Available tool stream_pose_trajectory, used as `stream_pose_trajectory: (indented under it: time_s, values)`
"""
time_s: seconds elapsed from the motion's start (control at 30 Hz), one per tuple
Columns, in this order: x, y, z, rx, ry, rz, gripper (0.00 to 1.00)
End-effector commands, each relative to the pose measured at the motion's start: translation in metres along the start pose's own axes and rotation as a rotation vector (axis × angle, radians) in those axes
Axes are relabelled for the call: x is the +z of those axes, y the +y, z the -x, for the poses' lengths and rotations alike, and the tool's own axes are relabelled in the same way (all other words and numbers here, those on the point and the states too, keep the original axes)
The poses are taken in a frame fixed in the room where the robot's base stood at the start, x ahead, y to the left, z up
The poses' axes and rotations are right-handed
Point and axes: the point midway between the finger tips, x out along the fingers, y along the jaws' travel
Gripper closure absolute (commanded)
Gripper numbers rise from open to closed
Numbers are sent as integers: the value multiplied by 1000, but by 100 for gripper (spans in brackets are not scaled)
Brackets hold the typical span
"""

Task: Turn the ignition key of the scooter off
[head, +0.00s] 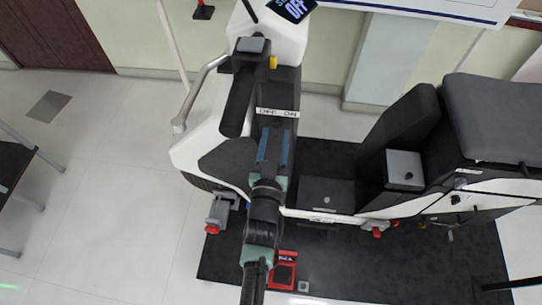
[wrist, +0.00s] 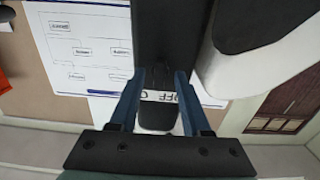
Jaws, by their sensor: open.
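The white and black scooter (head: 205,143) stands across the middle of the head view. A white label (head: 277,113) with OFF and ON on it sits on its dark steering column, just beyond my gripper (head: 272,148). My gripper is open, its two blue fingers pointing at the column below the label. In the wrist view the fingers (wrist: 162,98) stand on either side of the dark column, and the label (wrist: 158,96) shows between them with OFF partly readable. I cannot make out the ignition key in either view.
A black handlebar grip (head: 238,100) and a grey lever (head: 196,88) are close left of my gripper. The black seat (head: 495,115) is at the right. A black mat (head: 400,262) lies under the scooter. The pale floor (head: 110,190) at the left is clear.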

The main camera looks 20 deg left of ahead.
Motion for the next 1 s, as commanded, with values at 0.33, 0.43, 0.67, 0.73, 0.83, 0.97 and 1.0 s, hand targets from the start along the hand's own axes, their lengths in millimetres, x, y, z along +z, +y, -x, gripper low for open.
stream_pose_trajectory:
  time_s: [0.33, 0.43, 0.67, 0.73, 0.83, 0.97, 1.0]
  values:
    - [4, 0, 63, 1, -3, 0, 52]
    - [3, 0, 82, 1, -3, -1, 52]
    - [2, 0, 111, 1, -1, 0, 52]
    - [1, 0, 116, 1, -1, 0, 52]
    - [0, 0, 119, 1, 0, 1, 52]
    - [0, 0, 120, 1, 0, 1, 52]
    - [0, 0, 120, 1, 0, 1, 52]
